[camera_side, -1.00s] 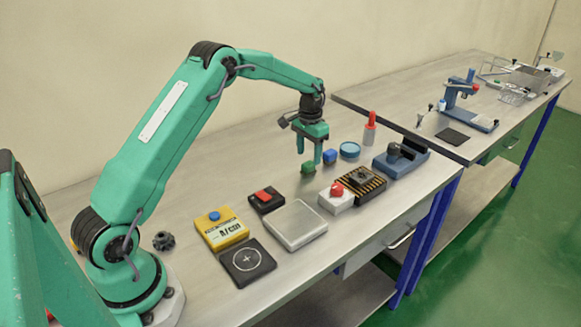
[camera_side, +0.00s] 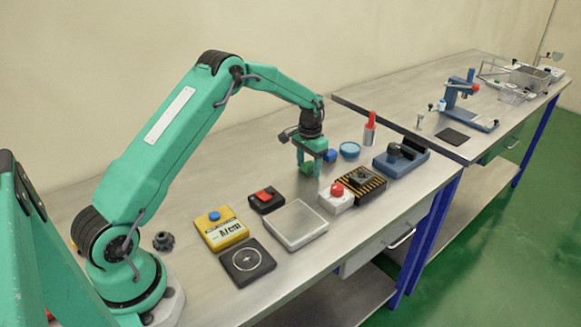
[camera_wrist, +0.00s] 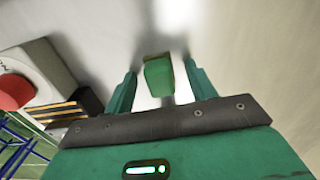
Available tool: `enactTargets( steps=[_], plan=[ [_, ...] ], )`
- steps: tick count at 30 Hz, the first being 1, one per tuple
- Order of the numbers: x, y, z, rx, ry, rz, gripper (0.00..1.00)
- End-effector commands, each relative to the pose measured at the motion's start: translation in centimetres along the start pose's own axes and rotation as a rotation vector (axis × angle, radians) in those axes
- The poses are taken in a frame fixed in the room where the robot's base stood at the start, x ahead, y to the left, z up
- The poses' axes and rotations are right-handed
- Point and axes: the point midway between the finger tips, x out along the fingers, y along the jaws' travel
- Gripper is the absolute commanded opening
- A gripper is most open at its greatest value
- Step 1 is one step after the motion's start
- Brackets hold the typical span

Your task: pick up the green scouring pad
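The green scouring pad (camera_side: 307,168) is a small green block on the bench, partly hidden by my gripper in the side view. In the wrist view the pad (camera_wrist: 158,76) lies between my fingers, with a gap on each side. My gripper (camera_side: 309,171) points down with its fingers low around the pad. In the wrist view my gripper (camera_wrist: 161,72) is open and holds nothing. I cannot tell whether the fingertips touch the bench.
A white box with a red button (camera_side: 337,198) and a silver tray (camera_side: 296,225) stand in front. A red-topped bottle (camera_side: 370,130) stands farther back.

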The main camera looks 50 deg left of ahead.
Motion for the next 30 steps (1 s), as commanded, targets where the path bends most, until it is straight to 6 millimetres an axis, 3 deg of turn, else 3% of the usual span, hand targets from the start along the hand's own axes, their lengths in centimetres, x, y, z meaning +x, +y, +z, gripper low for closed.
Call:
enactTargets(
  steps=[1, 7, 20, 30],
  plan=[
    [0.0, 0.0, 0.0, 0.0, 0.0, 0.0, 0.47],
    [0.0, 0.0, 0.0, 0.0, 0.0, 0.0, 0.08],
    [-0.6, 0.0, 0.0, 0.0, 0.001, 0.0, 0.07],
    [-4.5, 0.1, 0.0, 0.001, 0.003, -0.001, 0.07]
  ],
)
